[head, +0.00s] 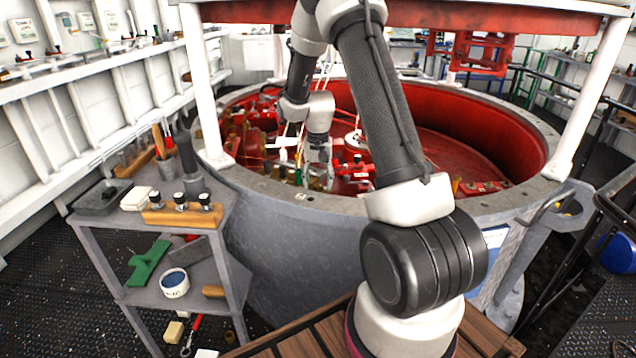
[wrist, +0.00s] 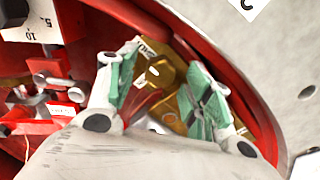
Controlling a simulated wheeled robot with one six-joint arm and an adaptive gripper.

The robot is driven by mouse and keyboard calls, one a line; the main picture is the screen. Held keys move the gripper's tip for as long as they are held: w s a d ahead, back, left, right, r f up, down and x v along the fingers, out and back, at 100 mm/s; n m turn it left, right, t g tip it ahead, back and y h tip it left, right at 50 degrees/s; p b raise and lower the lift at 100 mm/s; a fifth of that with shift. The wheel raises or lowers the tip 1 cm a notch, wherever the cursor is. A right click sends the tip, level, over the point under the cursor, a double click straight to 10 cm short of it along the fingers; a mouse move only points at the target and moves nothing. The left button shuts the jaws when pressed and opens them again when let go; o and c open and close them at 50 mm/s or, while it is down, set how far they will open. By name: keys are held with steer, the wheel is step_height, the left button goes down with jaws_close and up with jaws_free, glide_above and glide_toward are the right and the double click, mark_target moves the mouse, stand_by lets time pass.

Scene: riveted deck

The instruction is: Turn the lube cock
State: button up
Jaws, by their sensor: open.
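My gripper (wrist: 165,68) is open in the wrist view, with green pads on its two fingers. A brass fitting (wrist: 157,74) with small pale labels lies between and beyond the fingers, against the red inner wall. It may be the lube cock; no label on it is legible. The fingers and the gripper body hide part of it, and I cannot tell whether a finger touches it. In the head view my gripper (head: 291,172) is low inside the near left rim of the round tub, and the brass parts there are small and partly hidden.
The round grey tub's rim (head: 262,184) curves around my arm, with red fittings (head: 355,170) inside. In the wrist view, a metal-handled red fitting (wrist: 52,95) sits left. White posts (head: 196,80) rise from the rim. A grey tool cart (head: 215,225) stands left.

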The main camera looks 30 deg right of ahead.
mark_target(318, 184)
step_height(318, 184, up, 7)
steer(key=shift+f, duration=0.1)
stand_by(0.7)
steer(key=s+a+r+n+t, duration=0.1)
steer(key=s+a+r+n, duration=0.1)
steer(key=s+r, duration=0.4)
steer(key=s+a+r+n+t, duration=0.2)
steer(key=s+r, duration=0.5)
steer(key=s, duration=0.7)
steer(key=s+a+r+n+t, duration=0.1)
steer(key=s+a+r+n, duration=0.2)
steer(key=s+r, duration=0.4)
steer(key=shift+s+a, duration=0.15)
steer(key=shift+s, duration=1.8)
